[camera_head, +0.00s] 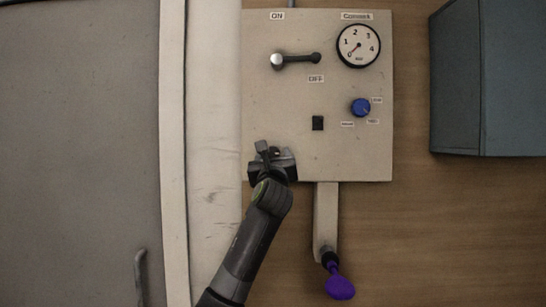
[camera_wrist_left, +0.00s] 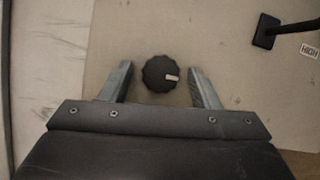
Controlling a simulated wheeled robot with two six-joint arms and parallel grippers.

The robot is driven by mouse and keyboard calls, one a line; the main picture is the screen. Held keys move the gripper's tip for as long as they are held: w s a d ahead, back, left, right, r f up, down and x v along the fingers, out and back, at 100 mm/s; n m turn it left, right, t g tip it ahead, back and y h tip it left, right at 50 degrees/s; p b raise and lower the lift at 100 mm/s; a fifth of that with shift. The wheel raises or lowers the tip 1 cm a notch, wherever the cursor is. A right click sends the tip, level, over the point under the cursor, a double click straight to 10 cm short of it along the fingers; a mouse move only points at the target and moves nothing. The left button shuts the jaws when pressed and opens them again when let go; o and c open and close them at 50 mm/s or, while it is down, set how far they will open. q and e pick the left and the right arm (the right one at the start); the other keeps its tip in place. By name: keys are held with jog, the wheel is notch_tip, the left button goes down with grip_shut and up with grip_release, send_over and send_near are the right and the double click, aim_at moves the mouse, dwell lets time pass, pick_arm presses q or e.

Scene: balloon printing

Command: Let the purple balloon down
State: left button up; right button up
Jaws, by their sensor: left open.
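The purple balloon (camera_head: 340,287) hangs small on a dark nozzle (camera_head: 329,257) at the end of a pale arm below the panel (camera_head: 220,300). My left gripper (camera_head: 272,152) is over the lower left corner of the panel. In the left wrist view its open fingers (camera_wrist_left: 163,86) stand on either side of a round black knob (camera_wrist_left: 158,72) with a pale mark, with gaps on both sides. The head view mostly hides this knob behind the gripper. My right gripper is not in view.
The panel also carries a lever (camera_head: 296,60) between ON and OFF labels, a dial gauge (camera_head: 358,46), a blue knob (camera_head: 360,107) and a black square part (camera_head: 317,123). A blue-grey box (camera_head: 485,80) stands at the right. Bare wood lies below it.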

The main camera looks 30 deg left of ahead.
pick_arm(q)
jog(key=shift+c, duration=0.5)
jog(key=c, duration=0.9)
jog(key=shift+n, duration=0.5)
jog(key=n+g+y, duration=0.1)
jog(key=n, duration=0.2)
jog(key=n+g+y, duration=0.1)
jog(key=n, duration=0.2)
jog(key=shift+w+d+n+g+y, duration=0.1)
jog(key=shift+d+n+g+y, duration=0.1)
jog(key=shift+n+g+y, duration=0.15)
jog(key=n+g, duration=0.1)
jog(key=n, duration=0.1)
jog(key=n+g, duration=0.1)
jog(key=n, duration=0.1)
jog(key=shift+d+r+n+y+p, duration=0.1)
jog(key=shift+r+n+y+p, duration=0.05)
jog(key=shift+n+y+p, duration=0.15)
jog(key=n+g, duration=0.1)
jog(key=n, duration=0.2)
jog(key=n+g+p, duration=0.1)
jog(key=n, duration=0.2)
jog(key=shift+w+r+g, duration=0.1)
jog(key=shift+r+g, duration=0.1)
jog(key=shift+g, duration=0.05)
jog(key=shift+n+g+h+p, duration=0.3)
jog(key=shift+n+g+h, duration=0.3)
jog(key=shift+n, duration=1.15)
